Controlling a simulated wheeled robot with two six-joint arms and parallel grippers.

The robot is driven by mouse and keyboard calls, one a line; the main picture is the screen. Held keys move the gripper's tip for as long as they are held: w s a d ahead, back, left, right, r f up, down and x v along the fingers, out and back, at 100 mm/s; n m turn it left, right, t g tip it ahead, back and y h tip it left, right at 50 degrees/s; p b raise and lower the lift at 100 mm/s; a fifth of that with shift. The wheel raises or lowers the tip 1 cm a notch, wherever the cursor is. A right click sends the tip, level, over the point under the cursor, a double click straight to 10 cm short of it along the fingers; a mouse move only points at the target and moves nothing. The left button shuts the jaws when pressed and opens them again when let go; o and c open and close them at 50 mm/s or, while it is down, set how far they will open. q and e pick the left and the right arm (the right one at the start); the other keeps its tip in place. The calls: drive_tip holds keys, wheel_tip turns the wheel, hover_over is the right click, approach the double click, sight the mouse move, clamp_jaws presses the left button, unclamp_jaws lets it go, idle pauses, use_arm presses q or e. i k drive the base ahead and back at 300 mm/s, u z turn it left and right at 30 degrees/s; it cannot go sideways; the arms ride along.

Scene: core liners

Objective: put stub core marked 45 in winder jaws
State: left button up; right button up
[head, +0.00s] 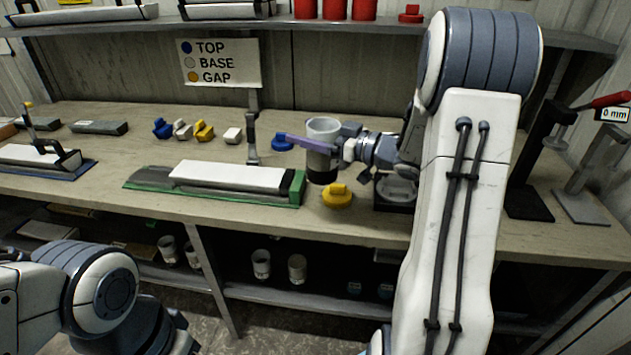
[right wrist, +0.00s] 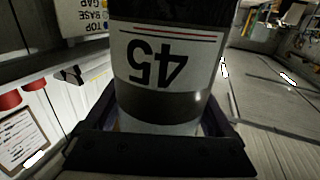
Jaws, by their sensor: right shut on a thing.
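The stub core marked 45 (head: 323,165) is a short upright cylinder with a pale top and a dark lower half. In the head view it is above the bench, right of the green-edged tray. My right gripper (head: 325,146) is shut on it, with a purplish finger across its near side. In the right wrist view, the core (right wrist: 160,95) shows its 45 upside down between the fingers. I cannot tell the winder jaws for certain; a dark fixture (head: 394,193) stands partly hidden behind my right arm. Only links of my left arm show at the lower left.
A yellow plug (head: 338,196) lies just below the core, and a blue plug (head: 282,142) lies left of it. The green-edged tray (head: 150,178) holds a long white block. A black-based press (head: 530,204) stands at the right. More cups sit on the lower shelf.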

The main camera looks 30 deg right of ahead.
sight(398, 186)
drive_tip(key=u, duration=0.75)
drive_tip(key=i, duration=0.75)
drive_tip(key=z, duration=2.05)
